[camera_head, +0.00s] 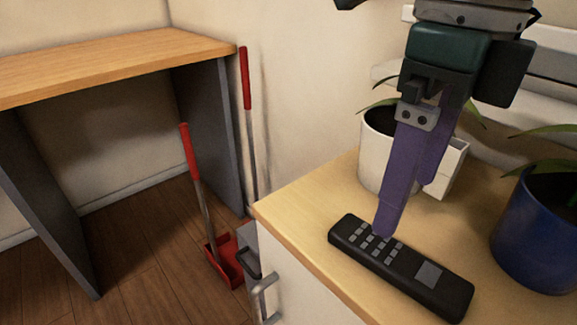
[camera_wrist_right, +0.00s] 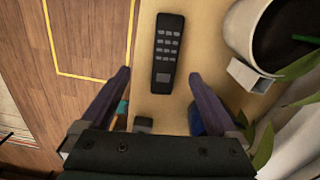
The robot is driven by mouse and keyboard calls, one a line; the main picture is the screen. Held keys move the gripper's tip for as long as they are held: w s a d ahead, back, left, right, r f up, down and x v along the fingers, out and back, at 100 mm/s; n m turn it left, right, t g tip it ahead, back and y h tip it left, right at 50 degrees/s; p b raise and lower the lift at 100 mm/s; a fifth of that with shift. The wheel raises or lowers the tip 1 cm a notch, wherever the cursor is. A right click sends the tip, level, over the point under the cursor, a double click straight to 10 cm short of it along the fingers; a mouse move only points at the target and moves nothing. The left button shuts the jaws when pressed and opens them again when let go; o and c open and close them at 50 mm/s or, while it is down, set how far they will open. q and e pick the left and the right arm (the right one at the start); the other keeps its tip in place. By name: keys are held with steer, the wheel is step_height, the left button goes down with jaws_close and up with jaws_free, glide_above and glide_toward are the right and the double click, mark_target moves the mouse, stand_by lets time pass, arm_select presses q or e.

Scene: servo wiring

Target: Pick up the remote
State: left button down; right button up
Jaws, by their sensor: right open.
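The black remote (camera_head: 402,267) with grey buttons lies flat on the light wooden cabinet top. In the right wrist view the remote (camera_wrist_right: 167,52) lies lengthwise between the lines of the two fingers, a little ahead of the tips. My right gripper (camera_head: 402,205) has purple fingers and is open and empty. In the head view its near fingertip overlaps the remote's button area from above; whether it touches cannot be told. The right wrist view shows the gripper's spread fingertips (camera_wrist_right: 160,74) on either side of the remote's near end. My left gripper is not in view.
A white plant pot (camera_head: 383,150) stands behind the remote, close to the right fingers. A blue plant pot (camera_head: 538,235) stands at the right. The cabinet top (camera_head: 300,205) is bare at the left. A red-handled dustpan (camera_head: 222,262) stands on the floor near a wooden desk (camera_head: 110,65).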

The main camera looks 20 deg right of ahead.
glide_above(392, 252)
steer(key=f, duration=0.4)
steer(key=shift+s+f, duration=0.25)
steer(key=shift+s, duration=0.1)
steer(key=f, duration=0.3)
steer(key=f+b, duration=0.1)
steer(key=f, duration=0.1)
steer(key=shift+w+f, duration=0.15)
steer(key=shift+w, duration=0.15)
jaws_close()
